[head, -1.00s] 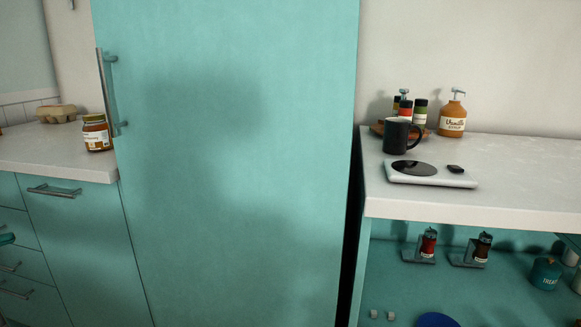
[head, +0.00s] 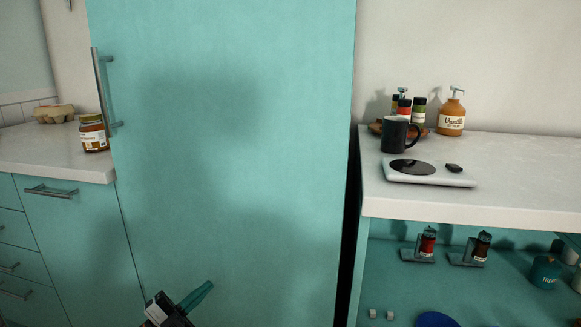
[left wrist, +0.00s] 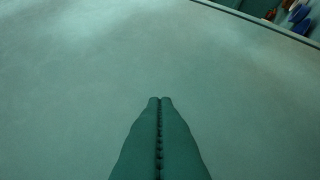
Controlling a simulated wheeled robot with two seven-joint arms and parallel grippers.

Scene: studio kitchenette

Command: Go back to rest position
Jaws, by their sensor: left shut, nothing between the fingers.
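My left gripper (head: 198,296) has its teal fingers in the bottom middle of the head view, in front of the tall teal fridge door (head: 230,140). The left wrist view shows the same fingers (left wrist: 160,100) pressed together with nothing between them. A plain pale grey-green surface fills most of that view; I cannot tell how far it is from the fingertips. My right gripper is not in view.
The fridge handle (head: 104,90) is at the door's left edge. The right counter (head: 500,203) holds a dark mug (head: 394,135), a scale (head: 430,173) and a syrup bottle (head: 452,115).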

